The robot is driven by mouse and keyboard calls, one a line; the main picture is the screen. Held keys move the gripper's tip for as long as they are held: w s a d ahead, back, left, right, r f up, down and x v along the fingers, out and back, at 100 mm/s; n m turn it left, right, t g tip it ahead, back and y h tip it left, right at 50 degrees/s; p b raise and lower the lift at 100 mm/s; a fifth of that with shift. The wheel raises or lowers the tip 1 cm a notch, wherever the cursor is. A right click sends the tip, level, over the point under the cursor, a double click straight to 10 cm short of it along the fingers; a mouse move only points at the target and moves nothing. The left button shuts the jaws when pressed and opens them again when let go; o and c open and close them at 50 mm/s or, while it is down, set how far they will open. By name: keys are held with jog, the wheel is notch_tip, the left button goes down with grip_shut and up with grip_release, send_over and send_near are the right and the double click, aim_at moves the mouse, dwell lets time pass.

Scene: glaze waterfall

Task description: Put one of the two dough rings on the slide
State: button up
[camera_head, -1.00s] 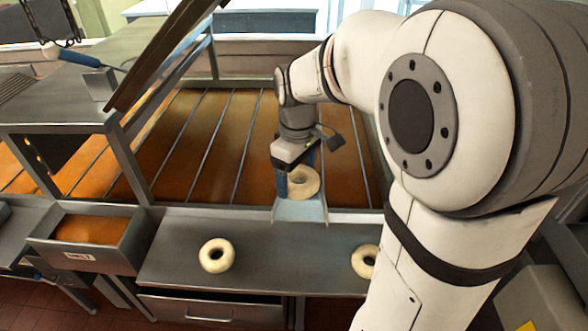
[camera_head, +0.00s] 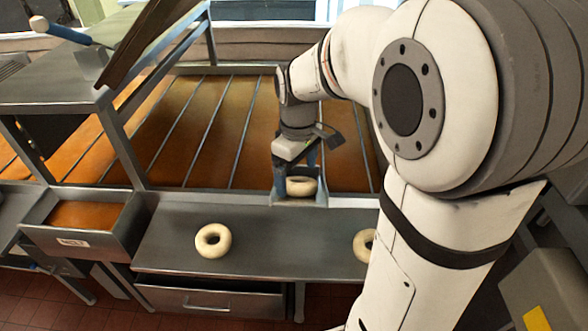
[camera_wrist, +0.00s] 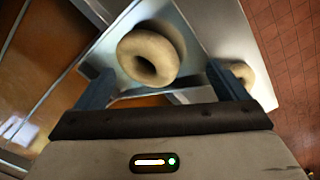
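One pale dough ring (camera_head: 301,187) sits in the small light-blue slide (camera_head: 318,199) at the back edge of the counter. It also shows in the wrist view (camera_wrist: 150,55), resting on the slide's pale surface. My gripper (camera_head: 297,172) is over the slide, its blue fingers close around the ring's place. In the wrist view my gripper (camera_wrist: 158,75) has its fingers spread, with gaps to the ring on both sides. Two more dough rings lie flat on the counter, one at the left (camera_head: 213,240) and one at the right (camera_head: 364,243), partly hidden by my arm.
The grey steel counter (camera_head: 270,240) has free room between the two rings. Behind it lies a wide orange-brown bed (camera_head: 210,125) crossed by metal bars. A steel frame and shelf (camera_head: 60,95) stand at the left, above a labelled bin (camera_head: 75,243).

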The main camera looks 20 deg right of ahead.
jog(key=shift+o, duration=0.7)
jog(key=shift+r, duration=0.1)
notch_tip(320, 180, up, 8)
jog(key=b, duration=0.1)
jog(key=shift+f, duration=0.2)
dwell(0.9)
jog(key=s+f+m+t, duration=0.1)
jog(key=s+f+m, duration=0.2)
jog(key=s, duration=0.4)
jog(key=s+f+m+t, duration=0.2)
jog(key=s+f+m, duration=0.1)
jog(key=s, duration=0.4)
jog(key=shift+s+m, duration=0.2)
jog(key=shift+m, duration=0.6)
